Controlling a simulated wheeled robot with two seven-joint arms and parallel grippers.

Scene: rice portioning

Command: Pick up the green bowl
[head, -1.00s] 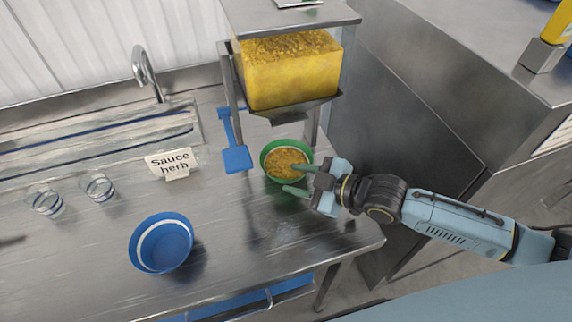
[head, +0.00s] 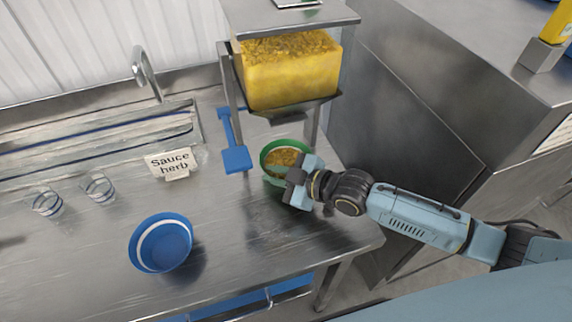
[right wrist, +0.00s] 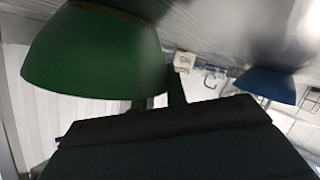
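The green bowl (head: 266,152) stands upright under the dispenser on the steel counter and holds yellow-orange grains. It shows large at the upper left of the right wrist view (right wrist: 90,55). My right gripper (head: 284,180) is at the near right side of the bowl, its body close to the rim. Its fingers are hard to make out against the bowl, so I cannot tell whether they touch it or have closed. The right wrist view does not show the fingertips clearly. My left gripper is not in view.
A dispenser with yellow grains (head: 290,75) stands over the bowl on metal legs. A blue scoop-like tool (head: 236,158) lies left of the bowl. A blue bowl (head: 160,243), a "Sauce herb" sign (head: 170,163) and two glasses (head: 98,188) are further left. The counter's front middle is clear.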

